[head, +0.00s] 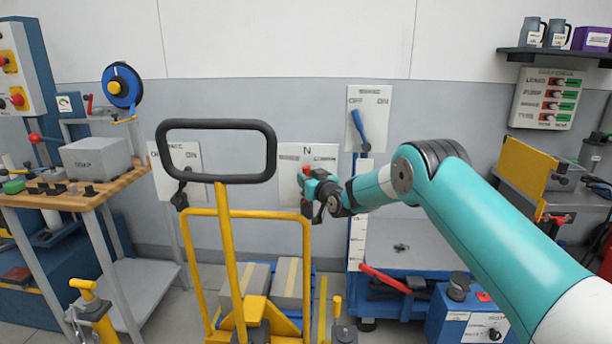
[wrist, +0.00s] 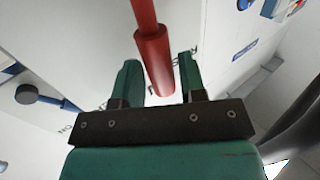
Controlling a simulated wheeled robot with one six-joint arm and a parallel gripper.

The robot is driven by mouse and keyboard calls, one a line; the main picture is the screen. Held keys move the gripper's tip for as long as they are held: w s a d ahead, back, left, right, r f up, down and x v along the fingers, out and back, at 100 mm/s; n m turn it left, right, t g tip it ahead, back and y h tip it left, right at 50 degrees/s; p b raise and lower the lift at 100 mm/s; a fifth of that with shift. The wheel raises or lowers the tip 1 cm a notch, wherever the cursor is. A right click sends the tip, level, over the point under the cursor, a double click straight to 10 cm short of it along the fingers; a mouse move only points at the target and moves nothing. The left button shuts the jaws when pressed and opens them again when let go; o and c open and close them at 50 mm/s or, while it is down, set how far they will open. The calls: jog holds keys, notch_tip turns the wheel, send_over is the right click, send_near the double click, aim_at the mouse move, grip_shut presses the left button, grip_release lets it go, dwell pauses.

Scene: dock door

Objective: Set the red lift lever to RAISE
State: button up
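The red lift lever (wrist: 152,55) shows in the wrist view as a red rod with a thicker grip end. The grip lies between the two fingers of my gripper (wrist: 159,62), with a visible gap to the left finger and a smaller one to the right. In the head view my gripper (head: 310,190) is in front of the white lever plate (head: 325,160) marked N, and hides most of the lever. Small lettering on the plate is partly covered by the fingers in the wrist view and cannot be read surely.
A yellow pallet truck with a black loop handle (head: 217,180) stands close left of my gripper. A blue lever (head: 357,130) on an ON-marked plate is up to the right. A plate with a dark lever (head: 158,175) is to the left. A blue cart (head: 420,262) stands below my arm.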

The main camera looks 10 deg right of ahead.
jog(key=shift+x, duration=0.8)
grip_shut()
